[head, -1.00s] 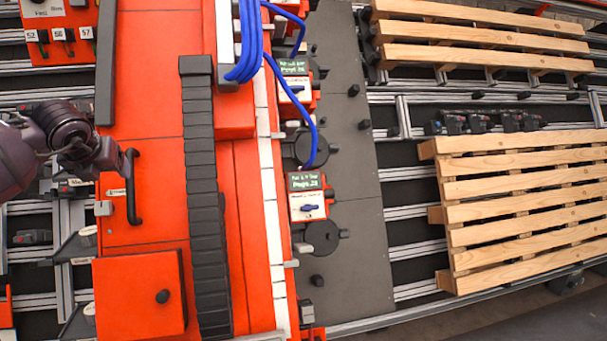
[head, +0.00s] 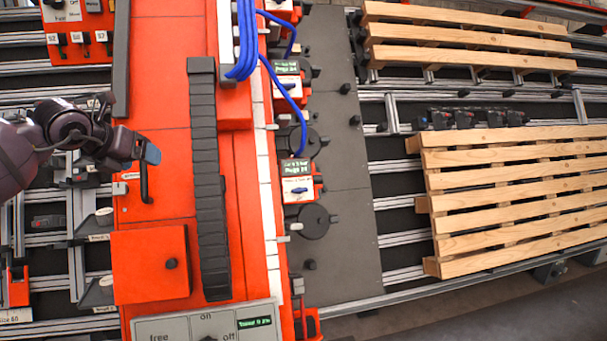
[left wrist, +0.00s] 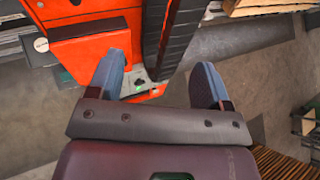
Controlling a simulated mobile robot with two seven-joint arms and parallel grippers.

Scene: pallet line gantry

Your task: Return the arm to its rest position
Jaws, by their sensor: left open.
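My left gripper (head: 148,150) comes in from the left edge in the head view, in front of the orange machine panel (head: 165,150). It hides part of a black handle (head: 146,188) on that panel. In the left wrist view my left gripper (left wrist: 160,85) has its two blue-grey fingers spread apart with nothing between them. Beyond the fingers I see the orange machine and the grey floor. My right gripper is not in any view.
A black cable chain (head: 207,180) runs down the orange panel. Blue cables (head: 247,40) hang at the top. A control panel (head: 208,325) stands at the bottom. Wooden pallets (head: 520,190) lie on the rails at the right.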

